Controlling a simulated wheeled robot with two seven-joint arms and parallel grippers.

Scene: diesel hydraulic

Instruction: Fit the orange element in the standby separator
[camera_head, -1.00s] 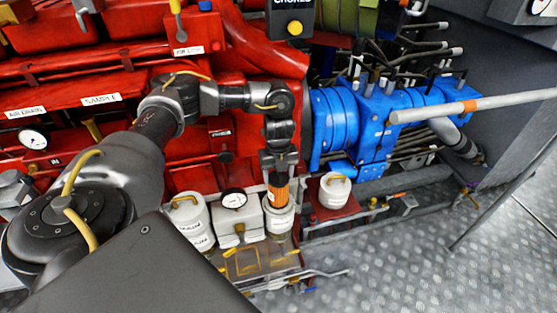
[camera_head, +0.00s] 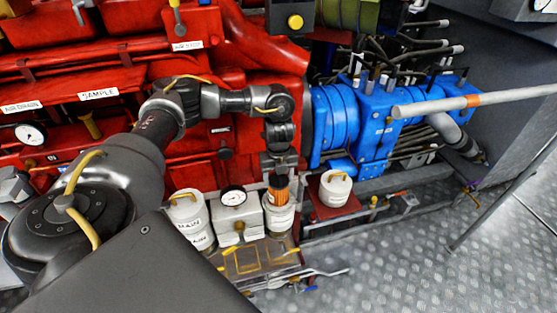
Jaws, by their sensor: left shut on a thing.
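The orange element (camera_head: 279,189) is upright, its top between the fingers of my left gripper (camera_head: 279,175), which is shut on it. Its lower part is hidden by the rim of a white labelled separator bowl (camera_head: 279,218); it stands in or just over the bowl's mouth. I cannot tell whether it touches the bottom. To the left is another white separator (camera_head: 190,216) with a yellow handle on top and a label reading MAIN. My right gripper is not in view.
A white box with a round gauge (camera_head: 234,198) stands between the two separators. A white lid-like part (camera_head: 335,187) with a yellow handle sits on a red plate at the right. A tray with yellow outlines (camera_head: 246,262) lies in front. The red engine rises behind.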

